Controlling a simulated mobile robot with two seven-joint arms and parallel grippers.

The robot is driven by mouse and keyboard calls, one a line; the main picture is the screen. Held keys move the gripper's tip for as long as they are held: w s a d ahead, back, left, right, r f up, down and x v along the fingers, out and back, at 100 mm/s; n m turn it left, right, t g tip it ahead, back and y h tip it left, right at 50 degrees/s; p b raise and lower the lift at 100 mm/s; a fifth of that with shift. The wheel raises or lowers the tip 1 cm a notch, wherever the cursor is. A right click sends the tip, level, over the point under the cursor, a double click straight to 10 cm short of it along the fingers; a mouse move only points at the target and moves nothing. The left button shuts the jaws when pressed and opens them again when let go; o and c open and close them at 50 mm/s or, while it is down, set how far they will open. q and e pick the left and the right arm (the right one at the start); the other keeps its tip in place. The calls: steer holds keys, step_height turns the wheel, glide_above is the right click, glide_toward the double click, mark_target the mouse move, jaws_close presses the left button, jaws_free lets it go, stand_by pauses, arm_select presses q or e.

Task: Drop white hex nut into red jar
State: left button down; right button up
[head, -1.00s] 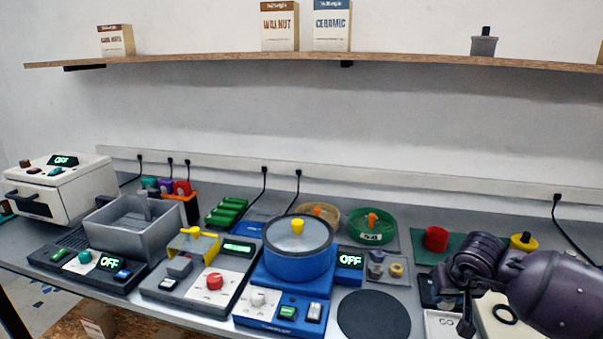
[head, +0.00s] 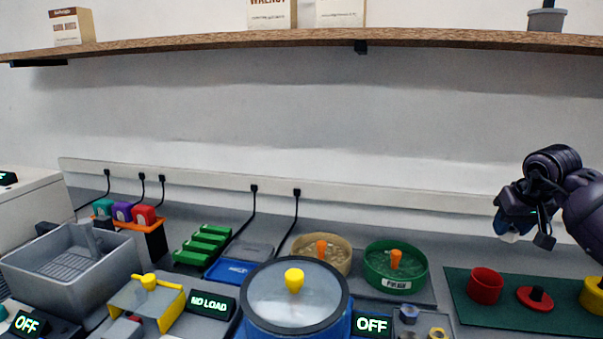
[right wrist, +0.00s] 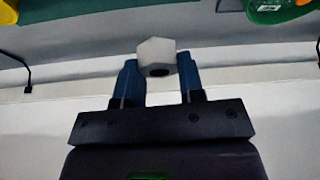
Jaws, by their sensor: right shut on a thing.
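The white hex nut (right wrist: 156,53) sits between the blue fingertips of my right gripper (right wrist: 158,76) in the right wrist view, and the gripper is shut on it. In the head view my right gripper (head: 512,236) is raised at the right, fingers down, above and behind the green mat; the nut is only a small pale patch there. The red jar (head: 486,286) stands open on the green mat, below and left of the gripper. My left gripper is not in view.
The green mat (head: 465,312) also holds a yellow jar (head: 593,297) at the right edge. A green bowl (head: 395,268) and a tan bowl (head: 336,243) stand left of the mat. A blue pot (head: 295,300) stands in front. A shelf (head: 400,38) runs above.

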mark_target(509, 241)
steer(key=shift+s+f, duration=0.1)
steer(key=shift+f, duration=0.45)
step_height(509, 241, down, 3)
steer(key=shift+r+b, duration=0.1)
steer(key=shift+b, duration=0.2)
steer(key=shift+f, duration=0.85)
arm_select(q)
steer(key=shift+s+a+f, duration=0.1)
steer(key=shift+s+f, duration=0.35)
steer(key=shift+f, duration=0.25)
arm_select(e)
steer(key=o, duration=1)
steer(key=shift+r, duration=0.1)
